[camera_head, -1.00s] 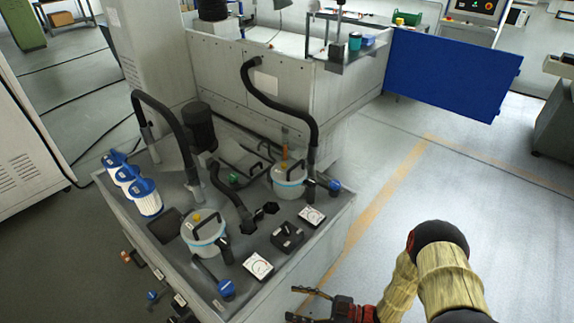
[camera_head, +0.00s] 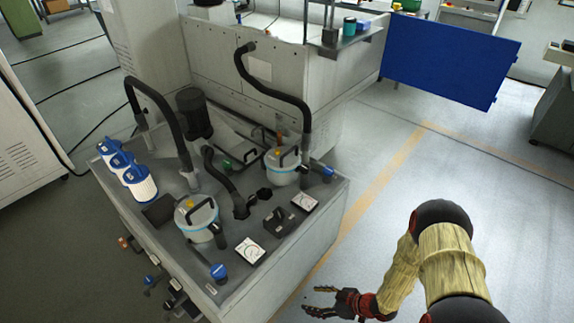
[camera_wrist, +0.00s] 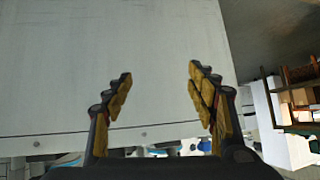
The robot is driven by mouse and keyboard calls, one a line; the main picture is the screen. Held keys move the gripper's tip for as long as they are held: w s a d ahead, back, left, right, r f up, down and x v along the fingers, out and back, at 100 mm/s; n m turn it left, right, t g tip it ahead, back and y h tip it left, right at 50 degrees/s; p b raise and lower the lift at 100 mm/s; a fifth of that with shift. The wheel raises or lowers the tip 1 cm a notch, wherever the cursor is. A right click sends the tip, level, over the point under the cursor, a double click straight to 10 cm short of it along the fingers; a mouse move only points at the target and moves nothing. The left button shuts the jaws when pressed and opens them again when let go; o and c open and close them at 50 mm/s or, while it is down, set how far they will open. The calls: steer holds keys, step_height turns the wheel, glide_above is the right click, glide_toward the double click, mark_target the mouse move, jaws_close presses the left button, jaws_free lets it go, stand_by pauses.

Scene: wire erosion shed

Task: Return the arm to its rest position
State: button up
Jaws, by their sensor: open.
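My gripper (camera_head: 318,301) is at the lower middle of the head view, to the right of the grey filter unit's (camera_head: 318,240) front right side and over the floor. Its two fingers are spread apart, with nothing between them. In the wrist view the open fingers (camera_wrist: 160,95) stand in front of a plain pale panel, and the gap between them is empty. My arm is bent, with straw-coloured sleeves and dark joints, at the lower right of the head view.
The unit's top carries two lidded canisters (camera_head: 200,222) (camera_head: 283,170), black hoses (camera_head: 275,90), gauges (camera_head: 250,250) and blue-capped filters (camera_head: 140,183). A blue panel (camera_head: 450,62) juts out at the upper right. Light floor (camera_head: 400,165) with a yellow line is clear beside the unit.

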steer(key=w+d+m+h, duration=0.25)
steer(key=d+h, duration=0.25)
steer(key=d, duration=0.4)
steer(key=d+r+m+g+h, duration=0.25)
steer(key=d+r+h, duration=0.25)
steer(key=d+r, duration=0.45)
steer(key=s+d+r+m+g+h, duration=0.1)
steer(key=s+d+r+m, duration=0.1)
steer(key=r, duration=0.5)
steer(key=s+d+r+m, duration=0.1)
steer(key=s+r+m, duration=0.1)
steer(key=r, duration=0.5)
steer(key=s+a+r+m+t, duration=0.1)
steer(key=s+a+r, duration=0.3)
steer(key=r, duration=0.6)
steer(key=s+a+r+m+t+y, duration=0.1)
steer(key=s+a+r, duration=0.3)
steer(key=r, duration=0.5)
steer(key=s+a+r+m+t, duration=0.1)
steer(key=s+a+r+t, duration=0.1)
steer(key=r, duration=0.8)
steer(key=s+a, duration=0.1)
steer(key=a, duration=0.1)
steer(key=shift+s+a+r+t+y, duration=0.35)
steer(key=shift+s+y, duration=0.05)
